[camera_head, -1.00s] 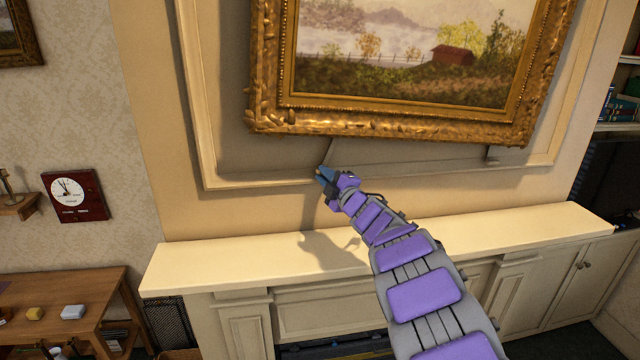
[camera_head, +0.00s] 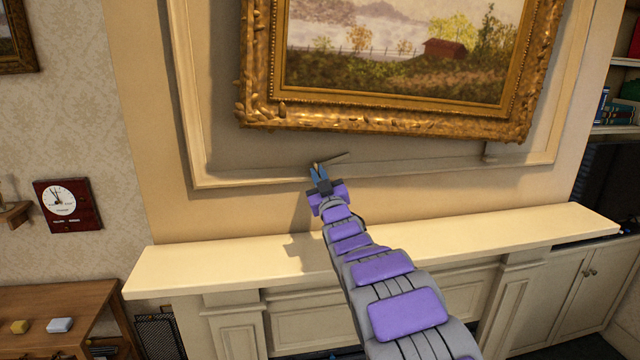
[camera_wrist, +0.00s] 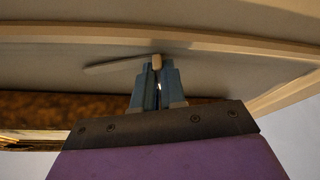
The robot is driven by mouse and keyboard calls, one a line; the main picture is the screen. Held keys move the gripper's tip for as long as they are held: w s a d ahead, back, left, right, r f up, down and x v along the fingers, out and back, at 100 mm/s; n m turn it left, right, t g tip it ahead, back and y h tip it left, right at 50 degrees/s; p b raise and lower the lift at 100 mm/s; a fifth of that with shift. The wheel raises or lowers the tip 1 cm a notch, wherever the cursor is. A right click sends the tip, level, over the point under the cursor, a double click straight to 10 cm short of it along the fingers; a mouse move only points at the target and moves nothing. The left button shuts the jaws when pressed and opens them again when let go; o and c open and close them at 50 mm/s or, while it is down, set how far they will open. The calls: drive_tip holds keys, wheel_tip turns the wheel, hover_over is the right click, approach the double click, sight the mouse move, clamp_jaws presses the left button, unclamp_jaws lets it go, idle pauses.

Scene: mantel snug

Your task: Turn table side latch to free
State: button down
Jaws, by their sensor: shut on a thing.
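The latch on the side nearer the wooden table is a thin pale lever (camera_head: 336,159) on the wall panel below the gilt picture frame (camera_head: 380,121). It lies tilted, its right end a little higher than its left. My gripper (camera_head: 316,168) is shut on its left end. In the wrist view the latch (camera_wrist: 112,66) reaches left from between my blue fingertips (camera_wrist: 157,68), with a small pale knob at the grip. A second latch (camera_head: 489,153) sits further right under the frame and points roughly upright.
The cream mantel shelf (camera_head: 200,266) runs below my arm. A red-cased clock (camera_head: 68,205) hangs on the left wall above a wooden table (camera_head: 60,299) with small blocks. Panel moulding (camera_head: 240,183) runs just below the latch. Shelves stand at the right.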

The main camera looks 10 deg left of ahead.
drive_tip(key=m, duration=0.1)
drive_tip(key=m+h+b, duration=0.1)
drive_tip(key=m, duration=0.1)
drive_tip(key=m+t+h, duration=0.1)
drive_tip(key=shift+a+r, duration=0.1)
drive_tip(key=shift+r, duration=0.2)
drive_tip(key=shift+m, duration=0.4)
drive_tip(key=shift+s+r+m+t+b, duration=0.1)
drive_tip(key=shift+r+m+t+b, duration=0.2)
drive_tip(key=shift+r+m, duration=0.1)
drive_tip(key=c, duration=1.6)
unclamp_jaws()
drive_tip(key=shift+f, duration=0.1)
drive_tip(key=o, duration=0.3)
drive_tip(key=shift+w+a+f, duration=0.15)
drive_tip(key=shift+w+f, duration=0.25)
drive_tip(key=shift+w, duration=0.1)
drive_tip(key=shift+o, duration=0.5)
drive_tip(key=shift+s+a, duration=0.1)
drive_tip(key=v, duration=1.7)
drive_tip(key=shift+s+r, duration=0.15)
drive_tip(key=shift+s, duration=0.3)
